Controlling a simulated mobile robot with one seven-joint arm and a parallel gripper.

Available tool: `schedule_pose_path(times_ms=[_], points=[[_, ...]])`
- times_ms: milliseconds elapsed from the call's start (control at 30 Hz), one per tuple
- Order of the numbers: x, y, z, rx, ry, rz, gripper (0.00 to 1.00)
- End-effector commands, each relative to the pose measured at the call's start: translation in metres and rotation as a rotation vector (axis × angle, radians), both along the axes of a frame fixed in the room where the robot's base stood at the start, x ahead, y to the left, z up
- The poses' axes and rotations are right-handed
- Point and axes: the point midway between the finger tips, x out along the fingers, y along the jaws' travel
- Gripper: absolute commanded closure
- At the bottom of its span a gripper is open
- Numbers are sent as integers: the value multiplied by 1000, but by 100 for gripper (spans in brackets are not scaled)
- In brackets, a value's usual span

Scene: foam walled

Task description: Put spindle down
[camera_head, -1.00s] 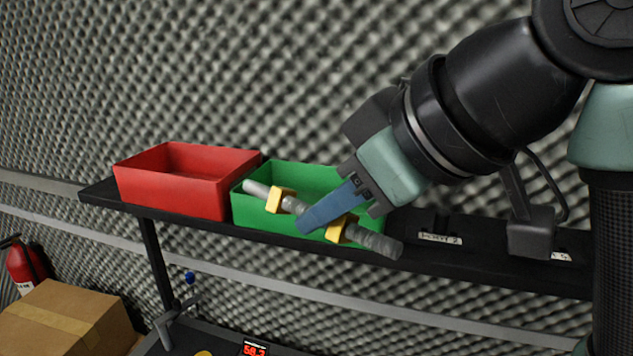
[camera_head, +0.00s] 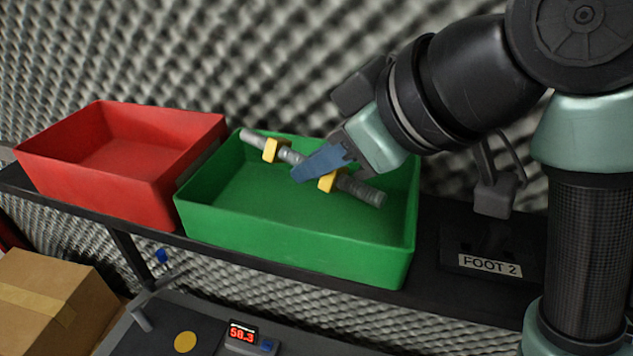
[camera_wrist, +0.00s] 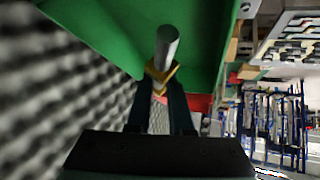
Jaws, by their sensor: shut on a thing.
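The spindle (camera_head: 360,190) is a grey threaded rod with two yellow blocks on it. My gripper (camera_head: 308,170) has blue fingers and is shut on the spindle between the two yellow blocks. In the head view the spindle appears over the open green bin (camera_head: 300,252), slanting down to the right. I cannot tell its exact height relative to the bin rim. In the wrist view the spindle's grey end (camera_wrist: 167,45) and a yellow block show beyond the fingers, with the green bin (camera_wrist: 100,30) behind. The spindle's middle is hidden by the fingers.
A red bin (camera_head: 160,190) stands left of the green bin on the black shelf (camera_head: 425,290). A black holder labelled FOOT 2 (camera_head: 490,265) is at right. A cardboard box (camera_head: 50,305) and a red digital display (camera_head: 242,334) are lower down. A foam wall is behind.

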Motion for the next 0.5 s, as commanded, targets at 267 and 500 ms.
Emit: schedule_pose_path(times_ms=[267, 500], points=[[0, 0, -26, 3, 0, -1, 100], [0, 0, -50, 0, -3, 0, 100]])
